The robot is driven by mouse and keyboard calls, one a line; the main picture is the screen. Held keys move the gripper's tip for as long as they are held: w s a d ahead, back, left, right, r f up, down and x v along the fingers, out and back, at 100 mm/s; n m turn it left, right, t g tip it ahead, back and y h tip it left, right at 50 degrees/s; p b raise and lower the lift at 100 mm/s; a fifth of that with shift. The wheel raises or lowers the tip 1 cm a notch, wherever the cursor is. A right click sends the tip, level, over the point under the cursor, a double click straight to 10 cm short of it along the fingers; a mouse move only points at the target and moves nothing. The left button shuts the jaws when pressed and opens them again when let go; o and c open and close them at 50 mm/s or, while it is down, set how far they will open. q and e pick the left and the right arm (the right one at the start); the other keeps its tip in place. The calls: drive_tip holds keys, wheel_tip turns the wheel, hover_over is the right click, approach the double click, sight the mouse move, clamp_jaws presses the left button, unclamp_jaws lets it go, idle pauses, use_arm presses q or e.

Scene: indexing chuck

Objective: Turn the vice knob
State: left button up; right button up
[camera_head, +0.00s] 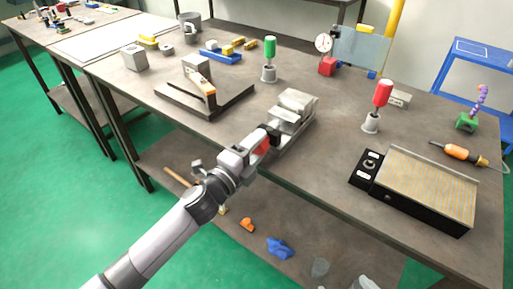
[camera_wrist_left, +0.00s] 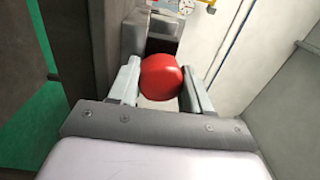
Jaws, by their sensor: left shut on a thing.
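The grey metal vice (camera_head: 291,112) stands near the front edge of the workbench. Its red knob (camera_head: 263,147) shows only in part in the head view, at the front end of the vice. In the left wrist view the round red knob (camera_wrist_left: 161,77) sits between the two fingers. My left gripper (camera_head: 268,140) reaches in from the lower left and is shut on the knob; it also shows in the left wrist view (camera_wrist_left: 162,82). The gripper hides part of the knob and the vice's near end. My right gripper is not in view.
On the workbench (camera_head: 335,135), a black box with a ribbed top (camera_head: 425,187) stands to the right. A red-handled tool (camera_head: 380,98) and a green-handled one (camera_head: 270,55) stand upright behind. The lower shelf holds loose items.

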use_arm(q)
drive_tip(key=m, duration=0.4)
drive_tip(key=shift+m+b, duration=0.3)
drive_tip(key=shift+m, duration=2.1)
drive_tip(key=o, duration=1.1)
drive_tip(key=shift+c, duration=0.2)
drive_tip(key=v, duration=0.7)
drive_tip(key=shift+a, duration=0.15)
